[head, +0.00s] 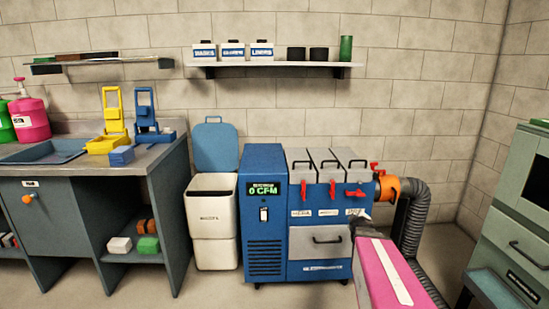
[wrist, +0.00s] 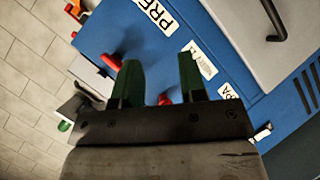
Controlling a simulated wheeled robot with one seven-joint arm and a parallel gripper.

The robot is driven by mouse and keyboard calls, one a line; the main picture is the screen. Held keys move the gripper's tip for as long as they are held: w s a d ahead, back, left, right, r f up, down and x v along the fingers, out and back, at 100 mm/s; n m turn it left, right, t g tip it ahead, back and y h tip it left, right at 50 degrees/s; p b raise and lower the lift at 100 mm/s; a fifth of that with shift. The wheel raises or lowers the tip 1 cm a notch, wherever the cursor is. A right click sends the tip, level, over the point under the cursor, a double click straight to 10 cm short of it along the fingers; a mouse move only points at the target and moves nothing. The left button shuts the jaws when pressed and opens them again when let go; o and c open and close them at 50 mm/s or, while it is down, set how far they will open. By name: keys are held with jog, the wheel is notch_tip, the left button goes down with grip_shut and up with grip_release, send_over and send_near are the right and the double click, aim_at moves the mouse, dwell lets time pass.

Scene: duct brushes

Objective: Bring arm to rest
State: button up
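My gripper (wrist: 158,60) shows in the wrist view with its two dark green fingers apart and nothing held between them. Behind the fingers are the blue front of the machine (wrist: 100,30), white labels and red handles; a red handle (wrist: 165,98) shows low between the fingers, and I cannot tell how far off it is. In the head view my pink arm (head: 385,270) reaches up from the bottom right, in front of the right part of the blue machine (head: 263,225). The fingers cannot be made out clearly there.
A grey hose (head: 412,215) runs from an orange collar (head: 388,188) down beside my arm. A green-grey cabinet (head: 515,220) stands at right. A white bin (head: 213,225) with its blue lid raised and a workbench (head: 90,165) are at left. A shelf (head: 270,65) hangs above.

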jog(key=s+a+f+m+g+y, duration=0.1)
jog(key=s+a+f+m+g, duration=0.1)
jog(key=s+a, duration=0.4)
jog(key=s+a+f+m+g+y, duration=0.1)
jog(key=s+a+f+m+g, duration=0.1)
jog(key=s+a+g, duration=0.4)
jog(key=s+a+f+m+g+y, duration=0.2)
jog(key=s+a+f+m+g, duration=0.1)
jog(key=s+a, duration=0.3)
jog(key=shift+s+a+m+g, duration=0.35)
jog(key=shift+s+m+g, duration=0.35)
jog(key=shift+s, duration=0.5)
jog(key=shift+w+r, duration=0.1)
